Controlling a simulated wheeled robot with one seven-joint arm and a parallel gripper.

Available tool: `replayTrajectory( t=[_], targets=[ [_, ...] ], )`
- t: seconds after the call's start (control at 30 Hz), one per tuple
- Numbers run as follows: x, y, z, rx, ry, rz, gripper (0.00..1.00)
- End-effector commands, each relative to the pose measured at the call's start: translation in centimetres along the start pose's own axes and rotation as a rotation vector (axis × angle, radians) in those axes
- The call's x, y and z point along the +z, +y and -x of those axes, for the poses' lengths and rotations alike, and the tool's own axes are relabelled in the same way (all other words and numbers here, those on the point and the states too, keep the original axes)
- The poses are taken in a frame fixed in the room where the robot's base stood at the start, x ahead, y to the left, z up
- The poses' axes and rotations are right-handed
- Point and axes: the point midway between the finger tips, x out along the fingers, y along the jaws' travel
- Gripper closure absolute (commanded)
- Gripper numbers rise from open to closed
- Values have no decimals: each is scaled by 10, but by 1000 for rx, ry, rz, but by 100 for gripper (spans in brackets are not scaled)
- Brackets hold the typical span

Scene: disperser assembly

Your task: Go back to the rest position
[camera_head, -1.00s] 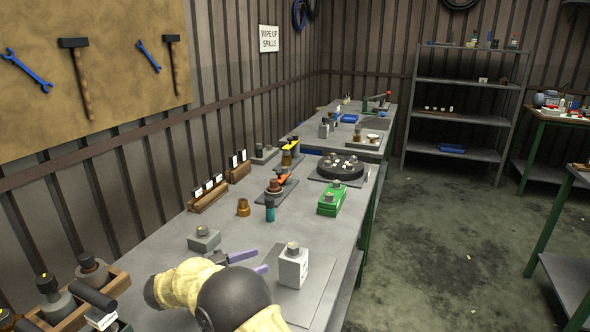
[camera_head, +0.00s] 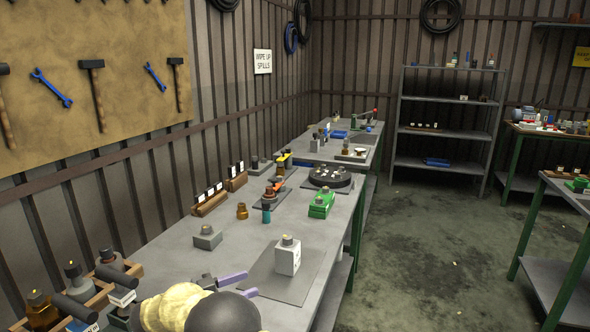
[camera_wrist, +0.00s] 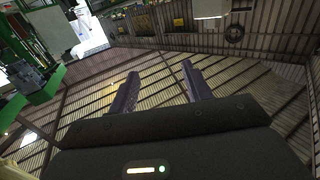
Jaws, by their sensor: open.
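My gripper (camera_head: 241,285) shows at the bottom of the head view, its two purple fingers apart with nothing between them. It is over the near part of the grey workbench (camera_head: 170,255), left of a white block-shaped container (camera_head: 287,258) standing on a flat grey plate (camera_head: 262,284). The gripper and the container are apart.
A wooden rack of bottles (camera_head: 132,268) stands at the near left. A grey block (camera_head: 207,238), a brass part (camera_head: 242,211), a teal bottle (camera_head: 266,214), a green box (camera_head: 321,204) and a black round tray (camera_head: 330,177) are farther along the bench. Open floor (camera_head: 430,240) lies to the right.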

Motion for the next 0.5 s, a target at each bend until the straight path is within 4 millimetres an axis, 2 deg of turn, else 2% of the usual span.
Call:
replayTrajectory(
  t=[0.17,0.5],
  targets=[
    [0,0,-2,1,0,-1,51],
    [-18,-22,-38,-141,-4,-71,51]
  ],
)
